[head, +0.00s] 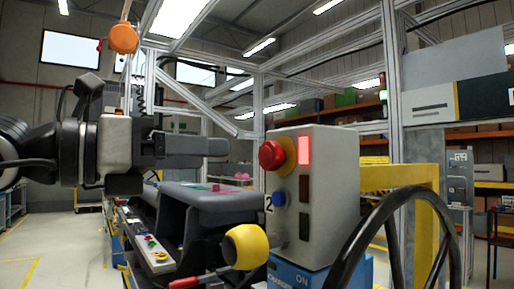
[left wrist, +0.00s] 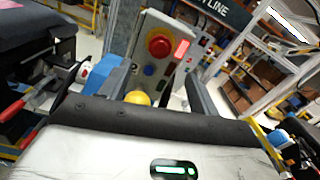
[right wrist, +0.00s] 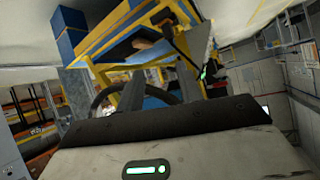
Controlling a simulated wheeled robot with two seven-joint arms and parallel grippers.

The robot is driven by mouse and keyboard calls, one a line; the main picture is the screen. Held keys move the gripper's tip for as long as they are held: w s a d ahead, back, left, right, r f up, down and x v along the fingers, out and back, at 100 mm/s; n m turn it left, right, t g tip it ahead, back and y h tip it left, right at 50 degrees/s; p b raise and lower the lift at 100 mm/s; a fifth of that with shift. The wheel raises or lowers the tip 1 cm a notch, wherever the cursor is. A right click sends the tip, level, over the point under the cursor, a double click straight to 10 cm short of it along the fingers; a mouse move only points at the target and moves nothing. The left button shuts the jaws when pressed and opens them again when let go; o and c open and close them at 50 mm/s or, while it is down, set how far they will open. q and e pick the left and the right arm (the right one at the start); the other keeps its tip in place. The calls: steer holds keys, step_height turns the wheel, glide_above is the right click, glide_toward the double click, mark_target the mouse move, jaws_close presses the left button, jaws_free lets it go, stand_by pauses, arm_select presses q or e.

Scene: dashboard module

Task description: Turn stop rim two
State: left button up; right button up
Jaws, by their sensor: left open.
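A grey control box (head: 330,185), with a "2" at its left edge, stands right of centre in the head view. Its red stop button (head: 270,155) sits in a yellow collar (head: 289,152) beside a lit red lamp (head: 304,151). My left gripper (head: 222,147) points right toward the button, apart from it and empty. The left wrist view shows the red button (left wrist: 159,45) ahead, between and beyond the spread fingers (left wrist: 160,90). My right gripper (right wrist: 158,82) shows only in its wrist view, fingers apart with nothing seen between them.
A dark dashboard module (head: 205,200) lies under my left gripper. An orange ball (head: 123,38) hangs above. A yellow frame (right wrist: 110,45) shows in the right wrist view.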

mark_target(264, 156)
arm_select(q)
steer(key=p+x, duration=0.2)
steer(key=x, duration=0.7)
steer(key=shift+w+d, duration=0.15)
steer(key=shift+d, duration=0.1)
